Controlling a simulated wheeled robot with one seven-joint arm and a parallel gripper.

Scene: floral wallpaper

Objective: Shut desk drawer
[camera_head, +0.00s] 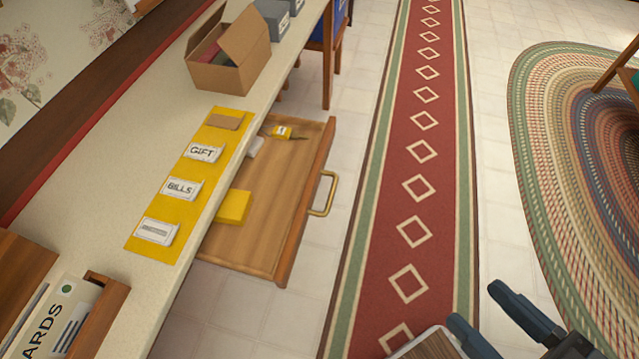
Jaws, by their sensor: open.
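The desk drawer (305,210) is pulled out from under the desk's light top (90,170). Its wooden front faces right and carries a brass handle (327,195). Inside lie a yellow block (232,207), a small white item (255,147) and a small yellow item with a dark tip (283,132). My gripper (476,310) is at the lower right, over the runner and floor. Its dark fingers are spread apart and it is well away from the drawer and handle.
On the desk are an open cardboard box (225,60), a yellow mat (150,243) with labelled cards, and a wooden holder (105,305) of cards. A braided oval rug (575,150) lies further right.

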